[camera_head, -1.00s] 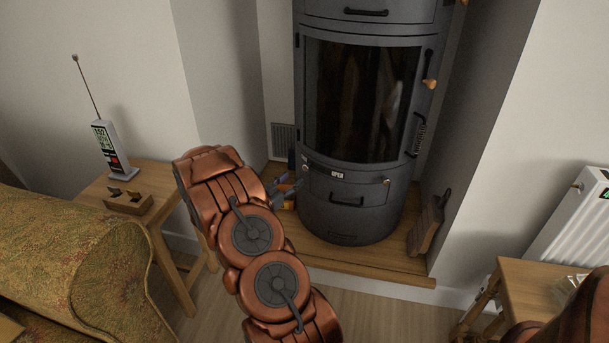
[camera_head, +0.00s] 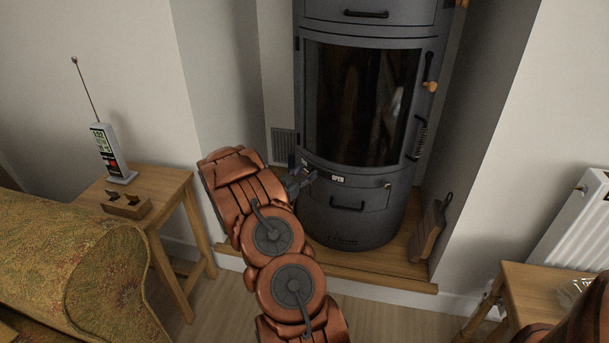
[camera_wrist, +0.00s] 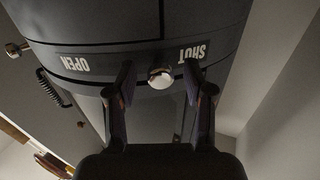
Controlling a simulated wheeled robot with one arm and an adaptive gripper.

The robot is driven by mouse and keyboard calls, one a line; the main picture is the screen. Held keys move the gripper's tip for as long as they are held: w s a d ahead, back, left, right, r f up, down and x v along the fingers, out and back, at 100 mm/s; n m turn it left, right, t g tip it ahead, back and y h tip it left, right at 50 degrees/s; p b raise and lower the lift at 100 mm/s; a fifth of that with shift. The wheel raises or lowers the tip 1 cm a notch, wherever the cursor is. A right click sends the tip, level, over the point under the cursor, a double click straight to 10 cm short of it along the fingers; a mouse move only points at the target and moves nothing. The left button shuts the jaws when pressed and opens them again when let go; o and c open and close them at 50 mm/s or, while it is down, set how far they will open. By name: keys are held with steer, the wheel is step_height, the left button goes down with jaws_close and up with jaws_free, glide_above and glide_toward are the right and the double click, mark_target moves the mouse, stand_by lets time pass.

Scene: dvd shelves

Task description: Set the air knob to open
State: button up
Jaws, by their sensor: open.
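The dark grey stove (camera_head: 365,215) has a band below its glass door with a white OPEN label (camera_head: 338,178). The wrist view shows the OPEN label (camera_wrist: 75,64) at left and a SHUT label (camera_wrist: 194,53) at right. A round silver air knob (camera_wrist: 160,79) sits between the labels, close to SHUT. My gripper (camera_wrist: 160,76) is open, with one fingertip on each side of the knob and visible gaps to both. In the head view my gripper (camera_head: 299,180) is at the stove's left front and hides the knob there.
Another small knob (camera_head: 387,184) is on the stove's right, above a drawer with a black handle (camera_head: 347,207). A side table (camera_head: 165,185) and a patterned sofa (camera_head: 60,250) stand left. A wooden block-like object (camera_head: 428,230) leans right of the stove. Walls flank the alcove.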

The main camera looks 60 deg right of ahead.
jaws_close()
stand_by(0.4)
